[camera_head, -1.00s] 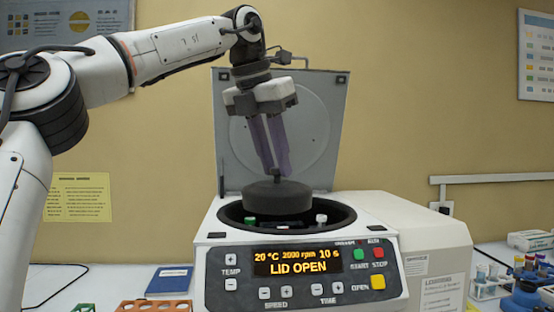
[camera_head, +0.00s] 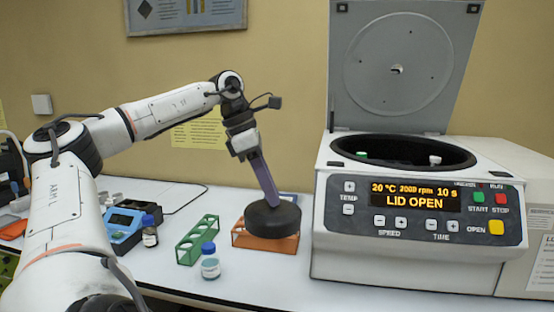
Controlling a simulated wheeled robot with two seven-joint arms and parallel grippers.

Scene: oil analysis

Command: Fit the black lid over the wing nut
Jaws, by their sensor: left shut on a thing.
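My left gripper (camera_head: 271,198) points down with its long purple-grey fingers shut on the top of the black lid (camera_head: 272,220). The lid is a thick round disc, nearly level, left of the centrifuge and in front of part of the orange rack. I cannot tell its exact height above the table. The centrifuge (camera_head: 415,258) stands at right with its cover (camera_head: 398,70) raised and its display reading "LID OPEN". A green cap and a white cap show inside its dark bowl (camera_head: 400,150). The wing nut is not visible. My right gripper is not in view.
The orange rack (camera_head: 248,240) lies partly behind the lid. A green rack (camera_head: 197,240) and a blue-capped bottle (camera_head: 210,262) stand left of it.

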